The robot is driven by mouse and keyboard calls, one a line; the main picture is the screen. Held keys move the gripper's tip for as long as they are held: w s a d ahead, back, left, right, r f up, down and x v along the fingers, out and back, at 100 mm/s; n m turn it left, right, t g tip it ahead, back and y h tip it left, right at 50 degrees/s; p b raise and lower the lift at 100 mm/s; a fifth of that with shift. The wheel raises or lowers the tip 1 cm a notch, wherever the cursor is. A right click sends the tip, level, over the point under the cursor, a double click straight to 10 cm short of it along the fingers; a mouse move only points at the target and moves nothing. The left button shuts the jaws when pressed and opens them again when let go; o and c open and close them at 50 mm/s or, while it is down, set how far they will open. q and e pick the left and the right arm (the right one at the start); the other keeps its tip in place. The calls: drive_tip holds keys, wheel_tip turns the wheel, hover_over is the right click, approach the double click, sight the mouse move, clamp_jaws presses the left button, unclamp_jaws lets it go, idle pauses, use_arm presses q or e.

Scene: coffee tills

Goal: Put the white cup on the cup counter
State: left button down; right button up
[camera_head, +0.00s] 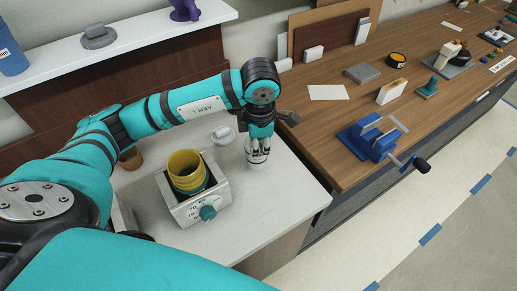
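The white cup (256,164) stands upright, as far as I can see, on a pale counter (285,195), near its right side. My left gripper (259,147) points down at the cup from above, and its fingers overlap the cup's upper part. The fingers hide the rim, and I cannot tell whether they press on it. No label shows which surface is the cup counter. My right gripper is not in view.
A white box (186,213) with a yellow ring (186,162) and teal knob stands left of the cup. A small white object (222,134) lies behind. A wooden bench (330,150) at right holds a blue vise (372,138). The pale counter's front right is clear.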

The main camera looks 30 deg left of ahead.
sight(259, 160)
use_arm(q)
wheel_tip(259, 160, down, 3)
drive_tip(key=shift+a+r+p, duration=0.1)
drive_tip(key=shift+r+p, duration=0.1)
drive_tip(key=shift+p, duration=0.55)
drive_tip(key=shift+f, duration=0.35)
drive_tip(key=shift+w+f, duration=0.1)
drive_tip(key=shift+f, duration=0.15)
drive_tip(key=c, duration=1.5)
unclamp_jaws()
